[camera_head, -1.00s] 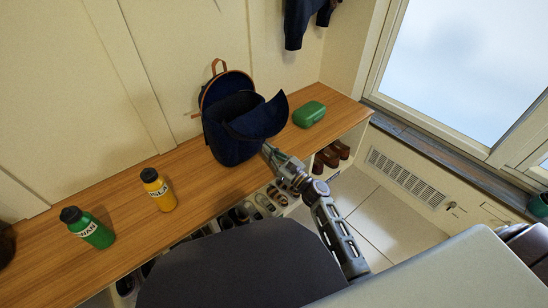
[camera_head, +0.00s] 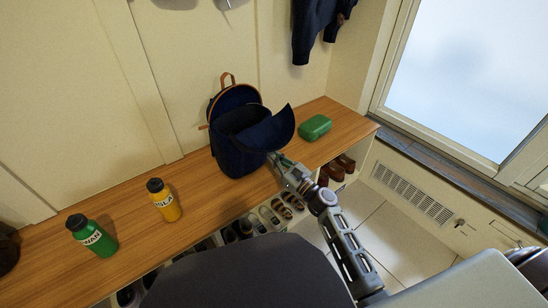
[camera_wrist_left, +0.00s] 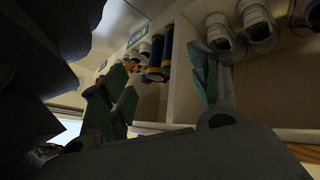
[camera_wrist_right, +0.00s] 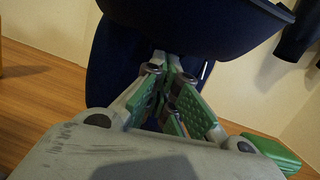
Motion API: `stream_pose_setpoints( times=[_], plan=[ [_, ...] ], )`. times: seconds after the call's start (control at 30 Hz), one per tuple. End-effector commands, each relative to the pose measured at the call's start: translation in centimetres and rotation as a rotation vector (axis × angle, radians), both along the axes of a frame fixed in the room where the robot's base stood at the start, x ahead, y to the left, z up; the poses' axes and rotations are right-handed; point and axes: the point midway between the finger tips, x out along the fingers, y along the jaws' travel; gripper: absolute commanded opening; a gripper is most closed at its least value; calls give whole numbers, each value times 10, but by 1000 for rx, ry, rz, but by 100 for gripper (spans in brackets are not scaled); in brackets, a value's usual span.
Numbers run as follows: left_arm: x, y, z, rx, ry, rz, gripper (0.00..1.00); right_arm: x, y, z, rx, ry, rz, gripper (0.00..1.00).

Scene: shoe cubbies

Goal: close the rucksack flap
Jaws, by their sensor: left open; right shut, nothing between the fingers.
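A dark blue rucksack (camera_head: 237,152) stands upright on the wooden bench, its mouth open. Its flap (camera_head: 270,130) hangs open toward the right front, and the flap's underside also shows at the top of the right wrist view (camera_wrist_right: 200,28). My right gripper (camera_head: 276,158) is shut and empty, just below the flap and close to the rucksack's front right side. In the right wrist view its green fingers (camera_wrist_right: 172,85) are together in front of the dark fabric; I cannot tell whether they touch it. My left gripper (camera_wrist_left: 160,95) is open and empty, low by the shoe cubbies, outside the head view.
On the bench (camera_head: 130,228) stand a yellow bottle (camera_head: 164,202) and a green bottle (camera_head: 92,236) to the left. A green box (camera_head: 315,127) lies right of the rucksack. Cubbies with shoes (camera_head: 270,217) are below. Dark clothing (camera_head: 318,30) hangs above right.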

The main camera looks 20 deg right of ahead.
Motion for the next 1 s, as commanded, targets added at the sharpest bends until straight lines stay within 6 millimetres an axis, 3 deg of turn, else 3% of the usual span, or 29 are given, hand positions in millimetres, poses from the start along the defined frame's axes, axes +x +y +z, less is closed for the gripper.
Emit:
stream_pose_setpoints(
  times=[0.27, 0.6, 1.0],
  plan=[
    [-3, 1, 5, 14, 20, -7, 62, 0, 0, 2, -5, 9, 0, 0],
    [2, 2, 32, 39, 33, -23, 62, -1, -1, 4, -15, 30, 0, 0],
    [-1, 6, 39, 58, 54, -31, 62, -2, -1, 5, -20, 41, 0, 0]
  ],
)
